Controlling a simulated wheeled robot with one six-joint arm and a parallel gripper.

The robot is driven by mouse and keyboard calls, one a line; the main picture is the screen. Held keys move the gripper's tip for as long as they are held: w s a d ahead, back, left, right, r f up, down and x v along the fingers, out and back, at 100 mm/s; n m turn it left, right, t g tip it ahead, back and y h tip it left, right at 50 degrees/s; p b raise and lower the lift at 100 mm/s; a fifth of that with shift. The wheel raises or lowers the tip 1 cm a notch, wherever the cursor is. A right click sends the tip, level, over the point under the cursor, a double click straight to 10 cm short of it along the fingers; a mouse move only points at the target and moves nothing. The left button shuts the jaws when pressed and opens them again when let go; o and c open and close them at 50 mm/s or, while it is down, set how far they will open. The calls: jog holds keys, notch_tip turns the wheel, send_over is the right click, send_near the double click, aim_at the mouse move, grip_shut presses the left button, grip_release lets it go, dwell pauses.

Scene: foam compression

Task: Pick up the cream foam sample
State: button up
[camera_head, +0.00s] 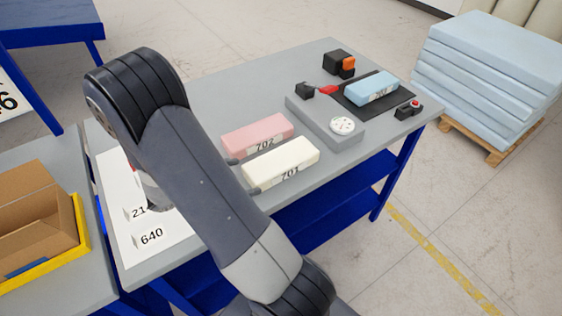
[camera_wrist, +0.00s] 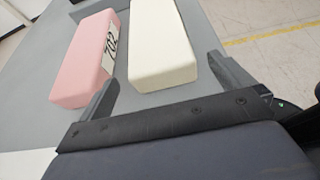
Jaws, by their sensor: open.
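The cream foam sample (camera_head: 281,160), a rectangular block labelled 701 on its front side, lies flat on the grey table, right in front of the pink block. In the wrist view the cream foam sample (camera_wrist: 162,42) stretches away from me, its near end close to my gripper. My gripper (camera_wrist: 163,72) is open, with one finger on each side of the near end of the cream sample, the left finger by the gap to the pink block. No contact is clear. In the head view my arm hides most of the gripper; only the fingertips (camera_head: 242,176) show.
The pink block (camera_head: 257,134), labelled 702, lies close beside the cream one; it also shows in the wrist view (camera_wrist: 85,60). Further back are a grey device (camera_head: 325,120) with a white disc and a blue block (camera_head: 372,87) on a dark mat. A white sheet (camera_head: 152,248) lies front left.

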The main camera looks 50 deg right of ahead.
aim_at(263, 172)
jog(key=shift+p+x, duration=0.8)
jog(key=shift+x, duration=1.9)
jog(key=shift+a, duration=0.1)
jog(key=shift+c, duration=0.6)
jog(key=c, duration=0.8)
